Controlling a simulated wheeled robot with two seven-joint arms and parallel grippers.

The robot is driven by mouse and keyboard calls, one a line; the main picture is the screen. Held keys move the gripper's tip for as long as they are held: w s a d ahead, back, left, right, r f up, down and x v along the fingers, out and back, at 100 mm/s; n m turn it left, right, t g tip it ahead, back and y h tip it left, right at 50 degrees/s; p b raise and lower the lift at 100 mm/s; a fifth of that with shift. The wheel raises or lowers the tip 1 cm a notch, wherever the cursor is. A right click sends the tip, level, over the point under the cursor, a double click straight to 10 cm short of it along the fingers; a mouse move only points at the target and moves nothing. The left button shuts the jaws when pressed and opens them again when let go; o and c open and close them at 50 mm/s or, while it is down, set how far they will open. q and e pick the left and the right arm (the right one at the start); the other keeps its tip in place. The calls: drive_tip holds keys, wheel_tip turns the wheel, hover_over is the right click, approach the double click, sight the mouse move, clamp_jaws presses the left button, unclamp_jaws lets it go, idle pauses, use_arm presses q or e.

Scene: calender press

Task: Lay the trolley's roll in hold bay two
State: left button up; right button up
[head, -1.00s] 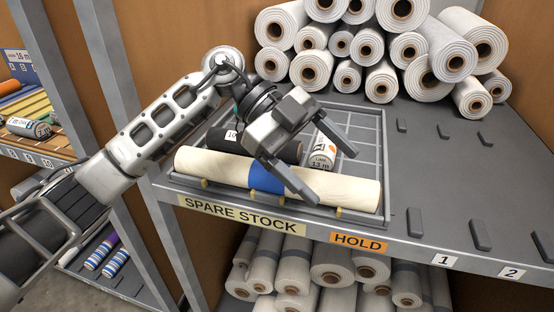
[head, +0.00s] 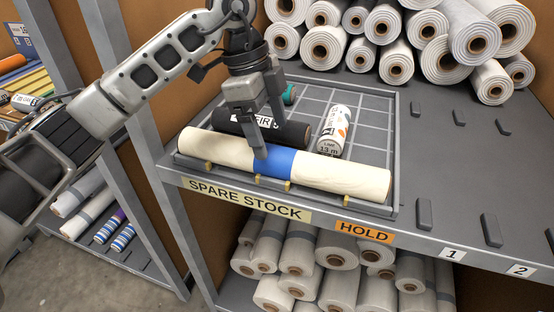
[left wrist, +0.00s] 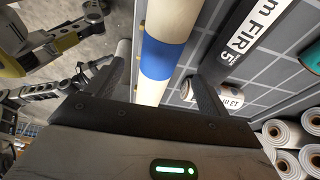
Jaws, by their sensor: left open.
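A cream roll with a blue band (head: 274,163) lies along the front of the spare stock tray (head: 391,125). My left gripper (head: 268,138) is open and points down over this roll; one finger shows before the blue band, the other behind it. In the left wrist view the roll (left wrist: 165,60) runs between the spread fingers (left wrist: 160,88); whether they touch it I cannot tell. Hold bay two (head: 522,212), by the label 2 (head: 521,271), is empty between its raised blocks. I cannot make out a trolley.
A black roll (head: 285,131) and a white labelled roll (head: 334,131) lie in the tray behind the cream roll. Large pale rolls (head: 430,60) are piled behind, and more (head: 320,258) lie below the shelf. A grey upright (head: 122,110) stands at left.

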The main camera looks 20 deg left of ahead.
sight(274, 148)
use_arm(q)
drive_tip(key=shift+p+x, duration=0.35)
drive_tip(key=shift+x, duration=2.5)
drive_tip(key=shift+a, duration=0.2)
drive_tip(key=c, duration=1.3)
drive_tip(key=shift+r, duration=0.1)
drive_tip(key=shift+c, duration=0.2)
